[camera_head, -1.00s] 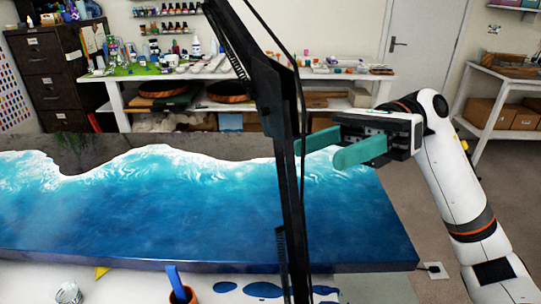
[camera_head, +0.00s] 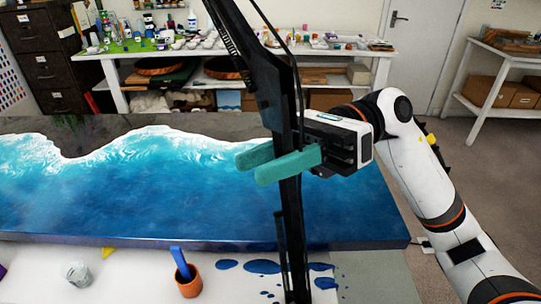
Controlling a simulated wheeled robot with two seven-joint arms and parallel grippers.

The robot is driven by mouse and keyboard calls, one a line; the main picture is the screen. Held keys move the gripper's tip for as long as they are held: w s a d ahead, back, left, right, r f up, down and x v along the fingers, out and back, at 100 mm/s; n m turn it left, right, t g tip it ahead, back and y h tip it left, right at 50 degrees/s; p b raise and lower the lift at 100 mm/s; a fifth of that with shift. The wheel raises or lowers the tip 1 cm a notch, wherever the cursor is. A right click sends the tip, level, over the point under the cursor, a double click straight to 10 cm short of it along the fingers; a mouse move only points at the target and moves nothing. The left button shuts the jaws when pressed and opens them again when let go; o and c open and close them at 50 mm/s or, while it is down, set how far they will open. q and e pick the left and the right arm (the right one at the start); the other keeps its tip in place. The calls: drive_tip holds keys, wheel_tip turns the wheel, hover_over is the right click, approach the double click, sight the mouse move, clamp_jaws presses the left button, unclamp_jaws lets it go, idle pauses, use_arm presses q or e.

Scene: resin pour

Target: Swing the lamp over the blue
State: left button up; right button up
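The lamp's black arm and post (camera_head: 292,225) stand tall in front of the table, leaning a little, with a cable alongside. The lamp's head is out of view. The blue resin (camera_head: 170,195) fills the near part of the long slab, with white foam along its wavy edge. My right gripper (camera_head: 249,168) comes in from the right at mid-height of the post. Its teal fingers pass on either side of the post, one in front and one behind, with little gap, and appear shut on it. My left gripper is not in view.
A terracotta pot (camera_head: 188,282) with a blue stick and a small grey cup (camera_head: 79,274) stand on the white surface in front. Blue spills (camera_head: 262,267) lie near the post. A white shelf (camera_head: 375,70) with bottles stands behind. Floor at right is open.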

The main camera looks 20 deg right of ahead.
clamp_jaws()
drive_tip(key=n+g+h+b, duration=0.1)
drive_tip(key=g, duration=0.1)
drive_tip(key=s+a+n+g+h+b, duration=0.1)
drive_tip(key=n+g, duration=0.1)
drive_tip(key=s+a+n+g+h+b, duration=0.1)
drive_tip(key=g, duration=0.1)
drive_tip(key=shift+a+n+h, duration=0.15)
drive_tip(key=shift+n+h, duration=0.15)
drive_tip(key=shift+n, duration=0.1)
drive_tip(key=o, duration=0.6)
unclamp_jaws()
drive_tip(key=shift+c, duration=0.2)
drive_tip(key=shift+w, duration=0.1)
